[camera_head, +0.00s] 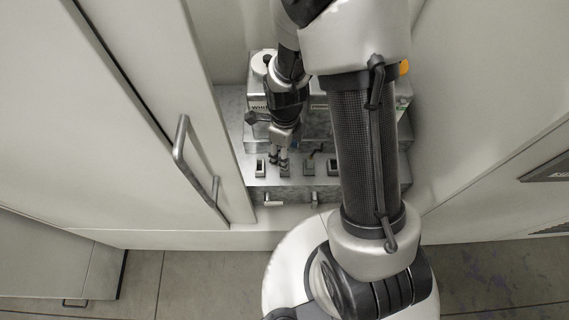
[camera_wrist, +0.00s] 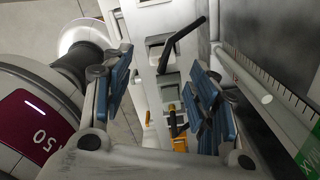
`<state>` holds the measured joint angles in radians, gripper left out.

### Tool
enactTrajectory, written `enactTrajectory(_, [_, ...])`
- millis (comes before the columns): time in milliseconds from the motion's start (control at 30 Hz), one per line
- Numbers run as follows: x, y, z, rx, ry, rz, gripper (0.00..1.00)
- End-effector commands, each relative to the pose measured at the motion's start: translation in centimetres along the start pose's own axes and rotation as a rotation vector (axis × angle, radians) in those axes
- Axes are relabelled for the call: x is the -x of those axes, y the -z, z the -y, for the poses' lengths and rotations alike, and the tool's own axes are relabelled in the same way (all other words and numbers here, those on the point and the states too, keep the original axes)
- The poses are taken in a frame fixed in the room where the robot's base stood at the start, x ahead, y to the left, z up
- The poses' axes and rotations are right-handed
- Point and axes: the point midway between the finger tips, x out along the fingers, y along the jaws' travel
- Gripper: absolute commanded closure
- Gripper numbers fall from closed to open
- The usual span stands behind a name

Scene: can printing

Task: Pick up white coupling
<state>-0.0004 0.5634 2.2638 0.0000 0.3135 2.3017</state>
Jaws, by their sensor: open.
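My gripper (camera_head: 281,157) points down at the row of small square sockets (camera_head: 309,168) on the metal ledge, near its left end. In the wrist view its blue-padded fingers (camera_wrist: 161,75) are spread apart with nothing held between them. A black lever-like piece (camera_wrist: 182,43) and a dark upright piece (camera_wrist: 173,121) show between and beyond the fingers, by the sockets. I cannot tell for sure which part is the white coupling. A label beginning "WHI" (camera_head: 258,107) is on the metal block behind the gripper, partly hidden by my arm.
A white round part (camera_head: 263,62) tops the block at left, and an orange part (camera_head: 404,67) shows at right. A cabinet door with a metal handle (camera_head: 182,138) stands left. Short pegs (camera_head: 273,203) stick out below the ledge. My arm hides the right middle.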

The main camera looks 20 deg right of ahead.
Motion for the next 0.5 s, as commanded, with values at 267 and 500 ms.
enactTrajectory(267, [-4.2,-0.2,0.2,0.0,-0.003,-0.003,0.46])
enactTrajectory(500, [-4.8,-0.3,0.3,0.0,0.0,0.001,0.46])
